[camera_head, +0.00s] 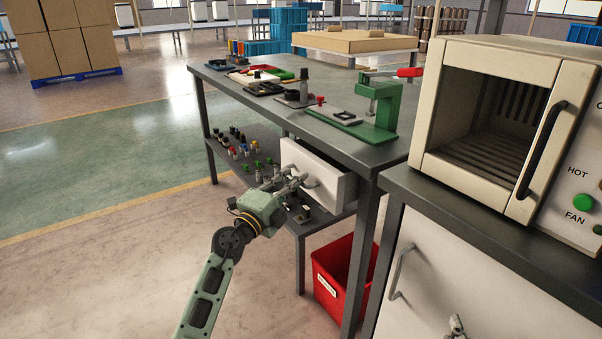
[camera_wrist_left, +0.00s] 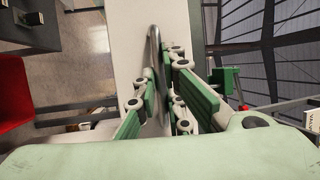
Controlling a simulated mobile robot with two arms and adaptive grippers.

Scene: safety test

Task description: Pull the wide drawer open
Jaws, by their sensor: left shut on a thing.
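The white drawer (camera_head: 325,168) sits under the dark workbench top, and its front appears to stand a little forward of the frame. Its pale front also shows in the left wrist view (camera_wrist_left: 125,15). My left gripper (camera_head: 300,181) is at the drawer front, shut on the curved metal handle (camera_wrist_left: 154,45). In the left wrist view the handle runs between the green fingers; its lower part is hidden by them. A small metallic part at the bottom right of the head view looks like the tip of my right gripper (camera_head: 456,325); its jaw state is unclear.
A red bin (camera_head: 340,280) stands on the floor below the drawer. A lower shelf (camera_head: 240,165) with small parts lies left of it. A cabinet with its own handle (camera_head: 400,272) stands right, under an oven (camera_head: 500,115). The floor left of the bench is clear.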

